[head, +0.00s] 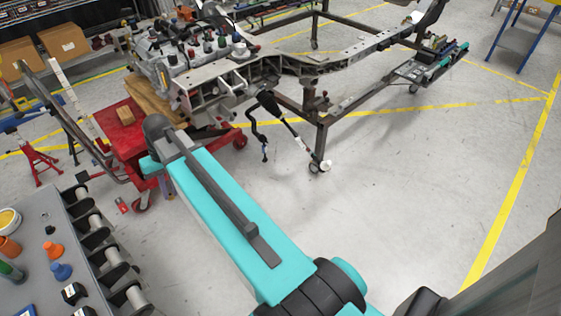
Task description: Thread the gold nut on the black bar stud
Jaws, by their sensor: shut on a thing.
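I cannot make out the gold nut in this view. A curved black bar (252,130) hangs below the front of the chassis frame, with its lower end above the floor. A straighter black rod (283,119) slants down to the right beside it. Any stud on the bar is too small to tell.
The chassis frame (350,52) stands on a wheeled dark stand. A red cart (118,128) with wooden blocks is left of it. A grey bench (35,210) with colored cups and black rollers is at lower left. The floor (400,175) on the right is clear.

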